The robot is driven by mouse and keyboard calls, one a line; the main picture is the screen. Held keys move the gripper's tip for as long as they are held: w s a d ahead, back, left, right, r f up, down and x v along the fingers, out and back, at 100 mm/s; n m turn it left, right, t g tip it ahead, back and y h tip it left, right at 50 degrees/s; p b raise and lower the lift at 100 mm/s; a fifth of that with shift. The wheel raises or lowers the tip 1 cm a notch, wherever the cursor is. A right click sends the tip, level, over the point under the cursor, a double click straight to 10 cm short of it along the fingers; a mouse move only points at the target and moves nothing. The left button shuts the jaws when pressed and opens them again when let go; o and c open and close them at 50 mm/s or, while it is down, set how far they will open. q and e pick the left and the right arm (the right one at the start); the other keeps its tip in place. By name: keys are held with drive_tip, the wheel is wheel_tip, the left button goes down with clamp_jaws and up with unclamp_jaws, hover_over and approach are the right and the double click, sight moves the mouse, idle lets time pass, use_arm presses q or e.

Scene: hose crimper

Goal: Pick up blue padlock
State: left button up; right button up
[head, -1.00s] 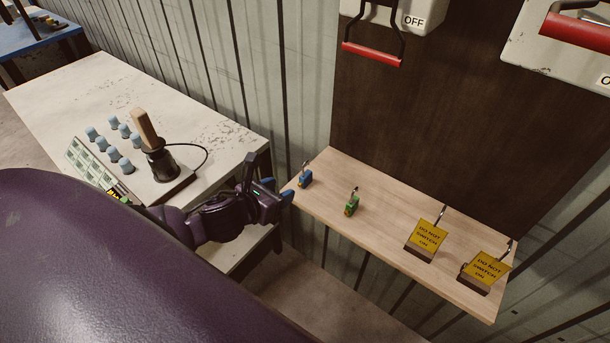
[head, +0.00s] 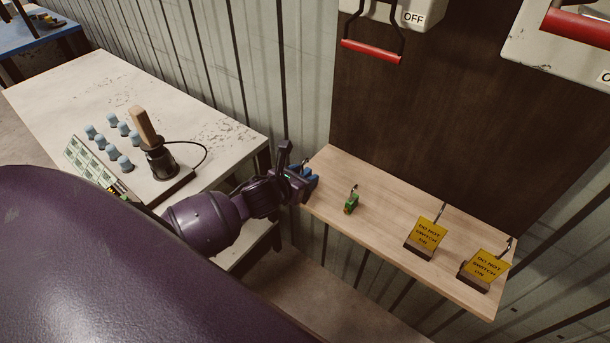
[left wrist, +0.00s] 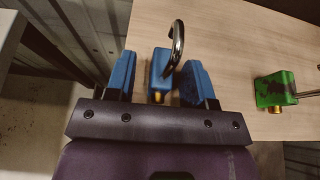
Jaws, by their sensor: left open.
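The blue padlock (left wrist: 159,70) sits on the wooden shelf (left wrist: 225,45), its metal shackle rising above the body. In the left wrist view it lies between the two blue fingers of my left gripper (left wrist: 160,82), with a visible gap on each side. In the head view my left gripper (head: 308,183) is at the shelf's left end and mostly hides the blue padlock. The left gripper is open. My right gripper is not seen.
A green padlock (head: 351,201) stands to the right on the shelf; it also shows in the left wrist view (left wrist: 275,89). Two yellow "do not switch on" tags (head: 430,233) (head: 487,266) stand further right. A white table (head: 215,128) is at left. A dark panel (head: 440,110) rises behind the shelf.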

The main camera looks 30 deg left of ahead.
use_arm(q)
drive_tip(key=shift+c, duration=1)
clamp_jaws()
drive_tip(key=shift+r, duration=0.45)
wheel_tip(320, 180, up, 19)
drive_tip(key=p, duration=0.2)
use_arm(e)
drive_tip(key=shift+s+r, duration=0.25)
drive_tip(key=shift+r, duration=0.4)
